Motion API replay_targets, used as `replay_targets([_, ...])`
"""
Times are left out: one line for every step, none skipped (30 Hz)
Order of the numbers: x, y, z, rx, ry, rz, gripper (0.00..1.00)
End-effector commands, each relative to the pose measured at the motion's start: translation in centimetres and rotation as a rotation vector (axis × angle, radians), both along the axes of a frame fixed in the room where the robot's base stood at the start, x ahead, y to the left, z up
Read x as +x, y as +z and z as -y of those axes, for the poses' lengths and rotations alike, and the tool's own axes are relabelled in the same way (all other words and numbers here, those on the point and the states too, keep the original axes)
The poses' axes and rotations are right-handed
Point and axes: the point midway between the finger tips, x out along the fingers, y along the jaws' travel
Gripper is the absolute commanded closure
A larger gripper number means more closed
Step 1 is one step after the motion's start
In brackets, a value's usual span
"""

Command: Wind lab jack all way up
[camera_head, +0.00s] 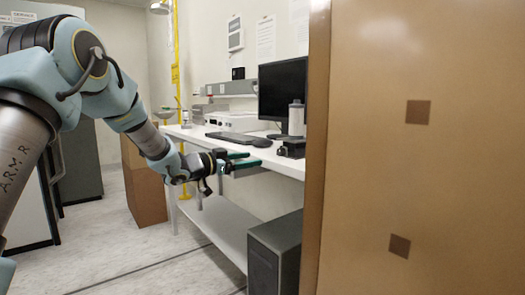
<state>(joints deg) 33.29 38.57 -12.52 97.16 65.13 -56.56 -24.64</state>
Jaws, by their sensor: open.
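My gripper (247,160) reaches in from the left at the front edge of the white desk (190,131). Its two teal fingers are apart and point right, with nothing seen between them. A small dark object (291,149) sits near the desk's front edge, to the right of the fingertips and apart from them in the picture. It may be the lab jack, but it is too small to tell, and no knob can be made out. A white cylinder (296,118) stands upright behind or on it; I cannot tell which.
A monitor (282,88), keyboard (229,137) and mouse (262,143) are on the desk. A dark computer case (275,255) stands below. A large brown box (415,190) blocks the right side. A smaller box (145,190) is at left. Floor (135,250) in front is clear.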

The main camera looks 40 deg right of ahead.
Motion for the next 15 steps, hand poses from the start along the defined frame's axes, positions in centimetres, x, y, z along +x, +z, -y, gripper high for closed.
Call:
replay_targets([-0.1,1.3,0.3,0.029,-0.006,-0.028,0.33])
replay_targets([0.0,1.4,0.4,0.046,-0.007,-0.049,0.33])
replay_targets([0.0,1.6,0.5,0.072,-0.010,-0.076,0.33])
replay_targets([0.1,1.7,0.6,0.094,-0.010,-0.098,0.33])
replay_targets([0.2,1.8,0.7,0.116,-0.009,-0.120,0.33])
replay_targets([0.2,2.1,0.7,0.144,-0.010,-0.146,0.33])
replay_targets([0.2,2.2,0.8,0.165,-0.010,-0.165,0.33])
replay_targets([0.3,2.4,0.8,0.186,-0.008,-0.182,0.33])
replay_targets([0.3,2.8,0.9,0.213,-0.008,-0.205,0.33])
replay_targets([0.3,3.1,0.9,0.233,-0.006,-0.220,0.33])
replay_targets([0.3,3.4,0.9,0.252,-0.005,-0.232,0.33])
replay_targets([0.2,3.8,0.9,0.277,-0.003,-0.249,0.33])
replay_targets([0.2,4.1,0.9,0.293,0.000,-0.259,0.33])
replay_targets([0.2,4.3,0.9,0.309,0.002,-0.268,0.33])
replay_targets([0.2,4.7,1.0,0.326,0.005,-0.278,0.33])
